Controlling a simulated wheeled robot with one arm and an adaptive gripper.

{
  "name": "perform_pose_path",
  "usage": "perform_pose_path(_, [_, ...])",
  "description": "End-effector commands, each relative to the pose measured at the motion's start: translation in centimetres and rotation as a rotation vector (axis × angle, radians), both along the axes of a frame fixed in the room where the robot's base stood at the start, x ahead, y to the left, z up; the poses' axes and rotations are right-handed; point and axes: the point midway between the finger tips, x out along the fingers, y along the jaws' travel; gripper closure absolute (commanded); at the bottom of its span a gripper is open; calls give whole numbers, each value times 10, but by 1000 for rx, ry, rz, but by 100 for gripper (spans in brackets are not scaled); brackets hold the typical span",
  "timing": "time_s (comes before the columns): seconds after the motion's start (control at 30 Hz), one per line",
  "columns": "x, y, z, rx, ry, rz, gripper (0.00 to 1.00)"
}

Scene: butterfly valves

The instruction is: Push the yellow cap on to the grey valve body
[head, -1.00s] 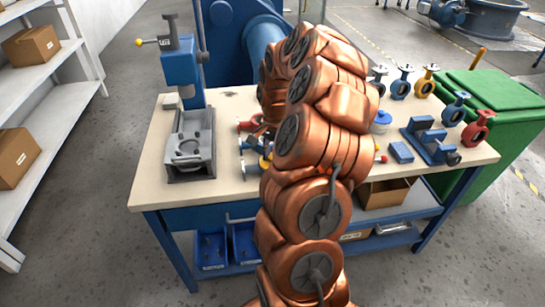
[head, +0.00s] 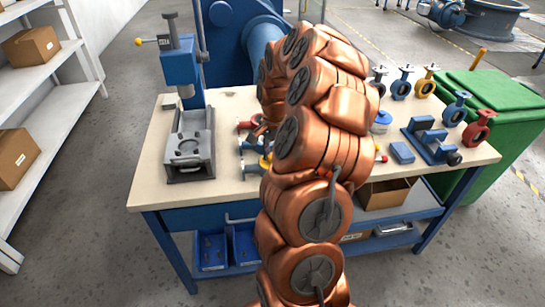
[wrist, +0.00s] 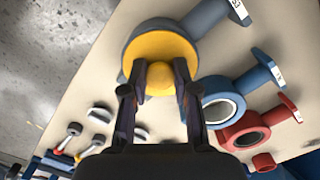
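The grey valve body (wrist: 203,20) lies in the upper middle of the wrist view, its stem pointing to the upper right. The yellow cap (wrist: 160,40), a round disc with a ball-like knob, covers the middle of the body's ring. I cannot tell how deep the cap sits. My gripper (wrist: 160,72) has one dark finger on each side of the knob, close against it, and appears shut on it. In the head view my copper arm hides the gripper, the cap and this valve body.
A blue valve (wrist: 222,108) and a red valve (wrist: 248,133) lie close to the right in the wrist view. In the head view a blue press (head: 180,66) with a grey fixture (head: 190,150) stands at the table's left. Several valves and a blue vise (head: 428,137) are at the right.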

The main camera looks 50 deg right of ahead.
Motion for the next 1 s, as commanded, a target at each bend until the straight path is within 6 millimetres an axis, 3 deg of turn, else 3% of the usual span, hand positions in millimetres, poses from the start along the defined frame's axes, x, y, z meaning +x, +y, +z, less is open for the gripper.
perform_pose_path(0.03, [0, 0, 1, -1, -1, 0, 70])
perform_pose_path(0.3, [0, 0, 0, -1, -1, 0, 42])
perform_pose_path(1.0, [1, 0, 8, -2, -2, 0, 42])
